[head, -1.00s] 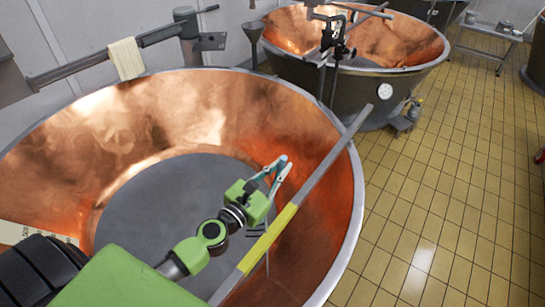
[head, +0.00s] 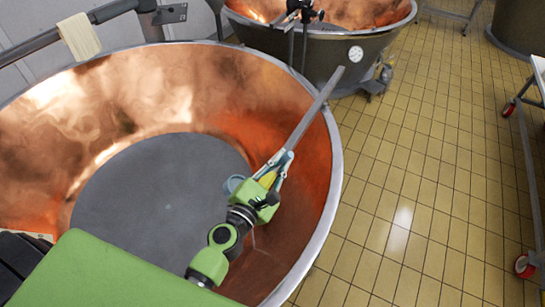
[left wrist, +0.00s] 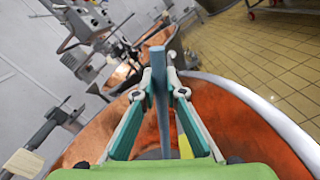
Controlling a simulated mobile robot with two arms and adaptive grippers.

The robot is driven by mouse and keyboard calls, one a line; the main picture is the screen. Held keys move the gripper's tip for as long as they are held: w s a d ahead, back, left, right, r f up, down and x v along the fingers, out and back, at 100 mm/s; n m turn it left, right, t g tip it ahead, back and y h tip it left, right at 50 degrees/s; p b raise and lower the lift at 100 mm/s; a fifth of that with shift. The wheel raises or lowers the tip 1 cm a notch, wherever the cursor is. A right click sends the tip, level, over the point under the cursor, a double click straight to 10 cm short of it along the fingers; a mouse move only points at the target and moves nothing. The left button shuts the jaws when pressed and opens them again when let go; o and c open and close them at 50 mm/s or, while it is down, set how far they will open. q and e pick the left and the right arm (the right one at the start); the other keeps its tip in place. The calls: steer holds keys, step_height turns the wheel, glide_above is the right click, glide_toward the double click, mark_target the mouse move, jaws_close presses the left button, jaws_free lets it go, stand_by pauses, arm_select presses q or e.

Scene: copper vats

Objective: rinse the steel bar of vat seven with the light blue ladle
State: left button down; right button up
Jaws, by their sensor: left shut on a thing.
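A large copper-lined vat (head: 150,95) fills the left of the head view; I cannot read a number on it. In the left wrist view the ladle's handle (left wrist: 160,100) stands between the fingertips. My right gripper is out of view.
A second copper vat (head: 330,45) with a dial stands behind. A cream cloth (head: 79,37) hangs on a grey pipe at the upper left. Tiled floor (head: 420,170) lies clear at the right, with a red-wheeled cart (head: 524,265) at the edge.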

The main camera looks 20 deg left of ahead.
arm_select(q)
steer(key=s+d+f+m+b, duration=0.1)
steer(key=d+f+m+b, duration=0.4)
steer(key=f+b, duration=0.4)
steer(key=s+d+f+m+b, duration=0.1)
steer(key=d+f+m+b, duration=0.5)
steer(key=f, duration=0.7)
steer(key=shift+d+m+b, duration=0.25)
steer(key=shift+m+b, duration=0.85)
steer(key=shift+b, duration=0.65)
steer(key=shift+f, duration=0.1)
